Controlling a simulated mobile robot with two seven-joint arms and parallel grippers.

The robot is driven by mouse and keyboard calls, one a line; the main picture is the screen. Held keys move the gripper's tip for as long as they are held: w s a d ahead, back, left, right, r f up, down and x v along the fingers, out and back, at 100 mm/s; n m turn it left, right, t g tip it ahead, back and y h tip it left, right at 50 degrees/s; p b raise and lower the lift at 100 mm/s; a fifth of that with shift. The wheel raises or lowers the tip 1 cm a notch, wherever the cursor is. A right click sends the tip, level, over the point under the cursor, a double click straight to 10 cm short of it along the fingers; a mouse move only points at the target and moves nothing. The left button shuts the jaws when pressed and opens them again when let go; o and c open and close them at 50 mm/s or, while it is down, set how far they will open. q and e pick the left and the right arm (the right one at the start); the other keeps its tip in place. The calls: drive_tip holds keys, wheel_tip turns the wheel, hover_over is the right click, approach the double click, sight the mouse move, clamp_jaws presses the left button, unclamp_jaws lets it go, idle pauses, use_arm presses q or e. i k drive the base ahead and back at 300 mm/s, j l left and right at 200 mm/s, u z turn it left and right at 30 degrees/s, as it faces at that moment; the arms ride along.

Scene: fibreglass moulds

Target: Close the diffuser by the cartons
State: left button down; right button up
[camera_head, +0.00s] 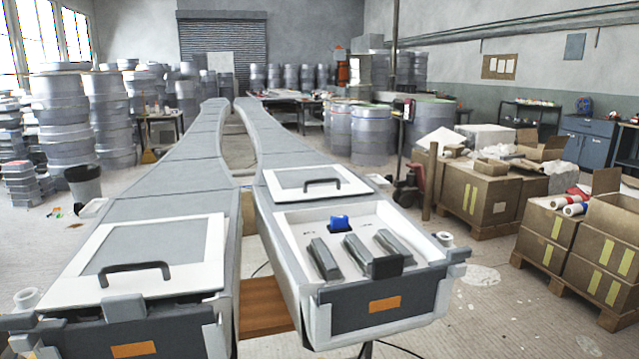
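Two long grey mould units run away from me side by side. The right one, nearer the cartons, is the diffuser (275,230). Its white-framed lid (350,184) with a dark handle (322,185) sits toward the back, so the front recess is uncovered. Three grey bars (325,259) and a blue piece (339,222) show in that recess. The left unit has a similar white-framed lid (205,274) with a dark handle (136,272), lying over its front part. Neither of my grippers is in view.
Cartons (478,200) stand on pallets to the right, with more cartons (575,240) nearer me. A wooden board (265,305) lies between the units. A dark bin (84,185) and stacked drums (65,120) stand at left. Floor is clear between the diffuser and the near cartons.

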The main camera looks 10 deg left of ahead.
sight(313, 175)
drive_tip(key=i+l+u, duration=0.1)
drive_tip(key=l, duration=0.3)
drive_tip(key=i+l+u, duration=0.15)
drive_tip(key=i+l, duration=0.2)
drive_tip(key=i+l+u, duration=0.1)
drive_tip(key=l, duration=0.4)
drive_tip(key=i+l+u, duration=0.1)
drive_tip(key=i+l, duration=0.15)
drive_tip(key=l, duration=0.2)
drive_tip(key=i+l+u, duration=0.15)
drive_tip(key=l, duration=0.3)
drive_tip(key=i+l+u, duration=0.1)
drive_tip(key=l, duration=0.4)
drive_tip(key=i+l+u, duration=0.1)
drive_tip(key=l, duration=0.4)
drive_tip(key=i+l+u, duration=0.1)
drive_tip(key=l, duration=0.4)
